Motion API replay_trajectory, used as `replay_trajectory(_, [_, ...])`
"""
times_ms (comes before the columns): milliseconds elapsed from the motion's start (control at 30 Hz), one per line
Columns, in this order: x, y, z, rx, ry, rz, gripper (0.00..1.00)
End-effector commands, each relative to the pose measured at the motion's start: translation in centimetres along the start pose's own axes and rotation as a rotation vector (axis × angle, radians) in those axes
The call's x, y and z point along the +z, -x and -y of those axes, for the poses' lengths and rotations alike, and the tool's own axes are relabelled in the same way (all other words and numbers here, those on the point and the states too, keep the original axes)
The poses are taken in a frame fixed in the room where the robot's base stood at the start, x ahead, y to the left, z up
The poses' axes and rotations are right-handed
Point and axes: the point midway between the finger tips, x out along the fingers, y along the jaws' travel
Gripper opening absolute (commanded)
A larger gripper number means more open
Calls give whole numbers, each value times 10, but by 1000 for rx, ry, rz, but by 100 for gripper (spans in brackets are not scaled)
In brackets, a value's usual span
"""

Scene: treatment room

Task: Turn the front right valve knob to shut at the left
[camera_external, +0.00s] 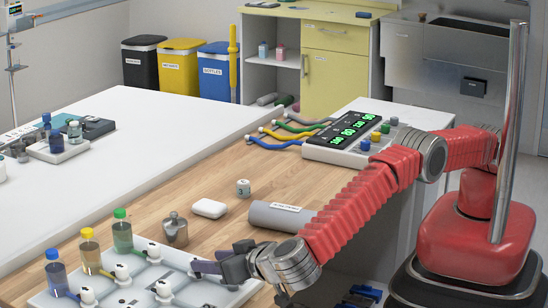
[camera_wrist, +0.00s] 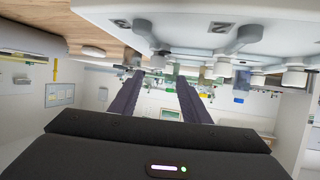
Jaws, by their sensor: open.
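A white valve panel (camera_external: 208,293) lies at the front left of the wooden table in the external view, with several white knobs on it. One front-row knob (camera_external: 163,289) is in plain sight. The panel's right end is partly hidden by my gripper (camera_external: 205,266), which reaches in low from the right. In the wrist view the panel (camera_wrist: 185,12) hangs upside down at the top, with knobs (camera_wrist: 245,38) and the numbers 3 and 2. My gripper's two dark fingers (camera_wrist: 160,76) are apart with nothing between them. I cannot tell whether they touch a knob.
Blue (camera_external: 56,275), yellow (camera_external: 90,252) and green-capped (camera_external: 122,232) bottles stand along the panel's far left side. A metal pot (camera_external: 175,231), a white soap-like block (camera_external: 209,208) and a grey cylinder (camera_external: 282,218) lie behind my gripper.

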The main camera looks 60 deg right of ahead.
Motion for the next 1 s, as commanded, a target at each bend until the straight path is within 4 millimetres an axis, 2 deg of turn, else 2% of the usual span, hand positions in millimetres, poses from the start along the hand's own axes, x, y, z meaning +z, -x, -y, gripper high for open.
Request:
replay_trajectory(100, [0,23,1,-3,-1,-1,43])
replay_trajectory(333, [0,52,1,-2,-2,0,43])
replay_trajectory(500, [0,60,0,-1,-2,0,43])
replay_trajectory(833, [-2,60,0,-1,-2,0,43])
replay_trajectory(1000, [-21,68,1,-3,-6,0,43])
